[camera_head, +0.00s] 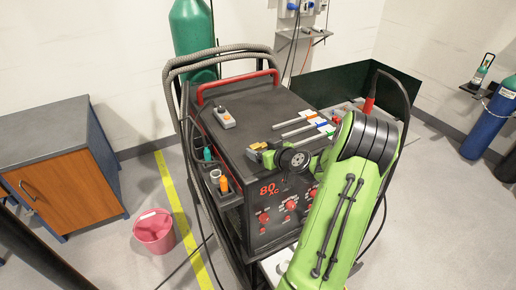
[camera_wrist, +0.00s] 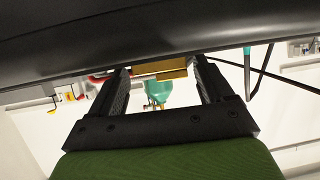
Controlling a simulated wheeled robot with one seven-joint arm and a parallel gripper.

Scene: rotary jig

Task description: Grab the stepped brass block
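The stepped brass block (camera_head: 258,146) rests on the black top of the welding machine, near its front left part. In the wrist view the brass block (camera_wrist: 163,68) shows between the far ends of my two fingers, with narrow gaps to each side. My gripper (camera_head: 262,155) is low over the machine top, right at the block. In the wrist view my gripper (camera_wrist: 162,70) is open, one finger on each side of the block. Part of the block is hidden behind my gripper in the head view.
The machine top (camera_head: 240,105) also carries a grey remote with an orange button (camera_head: 224,117) and several clamps with coloured parts (camera_head: 305,125). A red handle (camera_head: 236,80) and cables border it. A pink bucket (camera_head: 154,231) and wooden cabinet (camera_head: 66,186) stand left.

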